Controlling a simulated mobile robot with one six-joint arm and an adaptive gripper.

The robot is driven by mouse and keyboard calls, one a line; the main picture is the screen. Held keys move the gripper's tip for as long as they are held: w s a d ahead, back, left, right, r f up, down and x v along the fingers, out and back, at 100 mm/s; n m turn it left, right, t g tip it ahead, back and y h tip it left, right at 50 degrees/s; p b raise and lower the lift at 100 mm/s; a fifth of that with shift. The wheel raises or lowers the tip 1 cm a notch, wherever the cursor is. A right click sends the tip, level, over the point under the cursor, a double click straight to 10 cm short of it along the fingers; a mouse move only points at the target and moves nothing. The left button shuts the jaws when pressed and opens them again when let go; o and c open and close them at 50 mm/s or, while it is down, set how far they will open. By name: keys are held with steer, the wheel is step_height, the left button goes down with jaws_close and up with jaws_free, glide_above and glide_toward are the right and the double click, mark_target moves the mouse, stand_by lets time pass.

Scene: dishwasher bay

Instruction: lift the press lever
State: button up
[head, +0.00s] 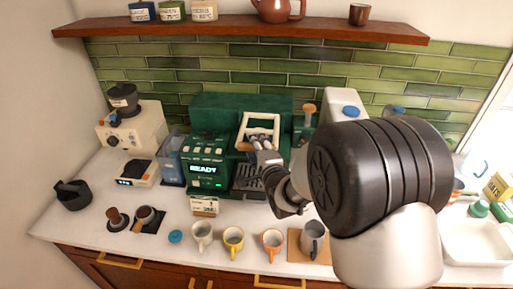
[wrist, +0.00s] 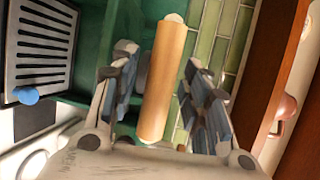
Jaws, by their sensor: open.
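The press lever is a white frame (head: 262,122) on the green coffee machine (head: 210,108), with a wooden crossbar handle at its lower front. My gripper (head: 268,158) is at the front of this lever and partly covers the handle. In the wrist view, the wooden handle (wrist: 165,75) runs lengthwise between the two open grey fingers of my gripper (wrist: 163,88). Gaps show on both sides of the handle, so the fingers are not closed on it. The machine's display reads READY.
A slotted drip tray (head: 249,178) is below the lever. Several mugs, including a yellow mug (head: 233,237), line the counter front. A grinder (head: 124,100) and scale (head: 138,172) stand left. A wooden shelf (head: 240,26) hangs above. My arm hides part of the right side.

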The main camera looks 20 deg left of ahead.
steer(key=shift+c, duration=0.6)
jaws_close()
